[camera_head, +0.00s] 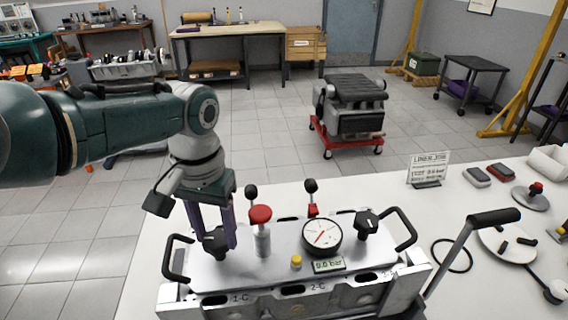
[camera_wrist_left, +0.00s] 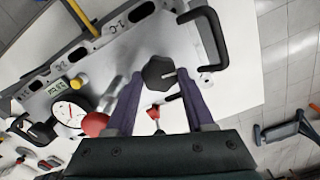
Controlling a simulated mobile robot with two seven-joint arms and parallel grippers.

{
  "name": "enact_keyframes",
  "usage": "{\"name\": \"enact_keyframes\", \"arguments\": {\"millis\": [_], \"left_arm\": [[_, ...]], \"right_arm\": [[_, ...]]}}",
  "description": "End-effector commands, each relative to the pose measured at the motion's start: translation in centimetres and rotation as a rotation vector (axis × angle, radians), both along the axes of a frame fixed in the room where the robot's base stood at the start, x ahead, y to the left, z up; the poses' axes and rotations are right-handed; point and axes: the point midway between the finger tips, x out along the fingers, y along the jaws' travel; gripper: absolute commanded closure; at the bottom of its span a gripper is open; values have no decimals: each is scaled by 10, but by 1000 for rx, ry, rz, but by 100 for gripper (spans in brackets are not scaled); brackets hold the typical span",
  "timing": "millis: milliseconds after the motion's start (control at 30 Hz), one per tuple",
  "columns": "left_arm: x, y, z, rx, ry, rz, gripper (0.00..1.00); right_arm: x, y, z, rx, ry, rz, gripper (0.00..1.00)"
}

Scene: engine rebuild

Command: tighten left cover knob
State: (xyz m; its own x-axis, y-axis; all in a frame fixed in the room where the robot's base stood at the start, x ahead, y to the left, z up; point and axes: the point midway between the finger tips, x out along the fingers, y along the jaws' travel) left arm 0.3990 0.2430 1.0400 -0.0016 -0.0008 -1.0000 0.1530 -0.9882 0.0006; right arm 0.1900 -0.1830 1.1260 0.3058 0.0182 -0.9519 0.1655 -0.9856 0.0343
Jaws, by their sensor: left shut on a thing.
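The left cover knob (camera_head: 213,243) is a black lobed knob at the left end of the flat grey cover (camera_head: 284,255). My left gripper (camera_head: 222,245) reaches down from above with its purple fingers at this knob. In the left wrist view the black knob (camera_wrist_left: 158,70) sits between the two fingertips (camera_wrist_left: 159,78), and the gripper is shut on it. The fingers hide part of the knob in the head view. A second black knob (camera_head: 367,222) stands at the cover's right end. My right gripper is in neither view.
A red-capped post (camera_head: 261,228) stands close to the right of my left fingers. A round gauge (camera_head: 322,236) and a small display (camera_head: 328,265) are mid-cover. Black handles (camera_head: 177,262) rise at both ends. A long lever (camera_head: 470,240) leans at the right.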

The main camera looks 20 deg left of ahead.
Motion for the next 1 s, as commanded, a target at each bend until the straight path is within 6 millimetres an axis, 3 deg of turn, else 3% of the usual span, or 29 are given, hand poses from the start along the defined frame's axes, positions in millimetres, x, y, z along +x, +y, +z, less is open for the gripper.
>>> {"name": "enact_keyframes", "arguments": {"millis": [1000], "left_arm": [[1, 0, 0, 3, -3, -966, 100]], "right_arm": [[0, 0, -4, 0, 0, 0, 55]]}}
